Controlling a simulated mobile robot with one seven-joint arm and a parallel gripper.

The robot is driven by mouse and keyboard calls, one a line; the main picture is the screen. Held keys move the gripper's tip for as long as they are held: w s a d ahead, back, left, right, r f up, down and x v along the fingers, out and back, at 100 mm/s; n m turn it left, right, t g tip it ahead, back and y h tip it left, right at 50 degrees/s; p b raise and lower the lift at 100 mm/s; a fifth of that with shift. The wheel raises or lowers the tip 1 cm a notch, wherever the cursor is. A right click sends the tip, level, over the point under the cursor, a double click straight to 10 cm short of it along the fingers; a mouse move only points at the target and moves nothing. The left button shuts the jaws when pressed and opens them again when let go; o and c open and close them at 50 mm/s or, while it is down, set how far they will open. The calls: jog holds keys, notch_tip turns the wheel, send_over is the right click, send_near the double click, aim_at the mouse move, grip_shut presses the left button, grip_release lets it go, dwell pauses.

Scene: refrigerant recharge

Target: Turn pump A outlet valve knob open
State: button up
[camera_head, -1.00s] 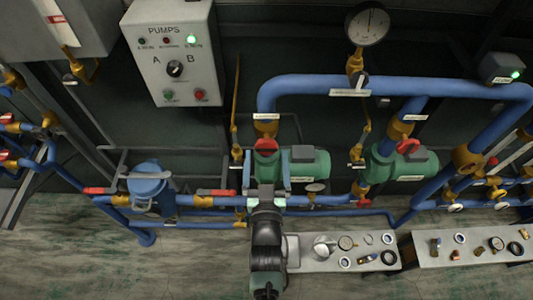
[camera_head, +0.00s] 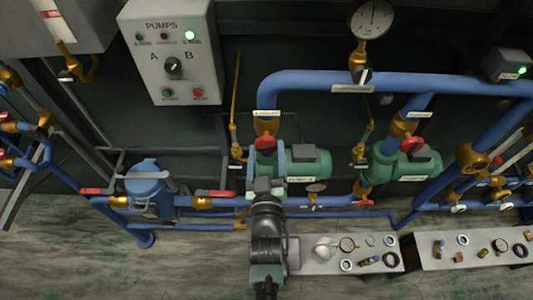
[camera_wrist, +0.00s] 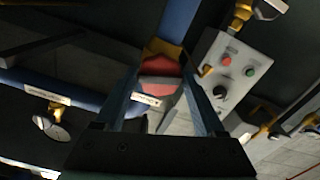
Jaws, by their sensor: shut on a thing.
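The pump A outlet valve knob (camera_head: 265,143) is red and sits on a brass valve under the blue pipe, by the green pump A (camera_head: 305,162). My gripper (camera_head: 268,150) reaches up to it from below, and its fingers partly cover the knob in the head view. In the wrist view the red knob (camera_wrist: 160,66) lies between the two fingertips of my gripper (camera_wrist: 164,72). The gripper is shut on the knob. The knob's exact angle is hard to read.
The pumps panel (camera_head: 172,55) hangs at upper left. Pump B (camera_head: 400,165), with its own red knob (camera_head: 408,144), is on the right. Blue pipes (camera_head: 350,82) run above and below. Benches with loose parts (camera_head: 325,262) stand below, beside my arm.

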jog(key=shift+n, duration=0.6)
jog(key=shift+n+b, duration=0.85)
jog(key=shift+n, duration=0.15)
jog(key=shift+r+n+b, duration=0.15)
jog(key=shift+n+b, duration=0.2)
jog(key=shift+n, duration=0.85)
jog(key=shift+n+b, duration=0.4)
jog(key=shift+n, duration=0.5)
jog(key=n, duration=0.2)
jog(key=shift+n, duration=0.4)
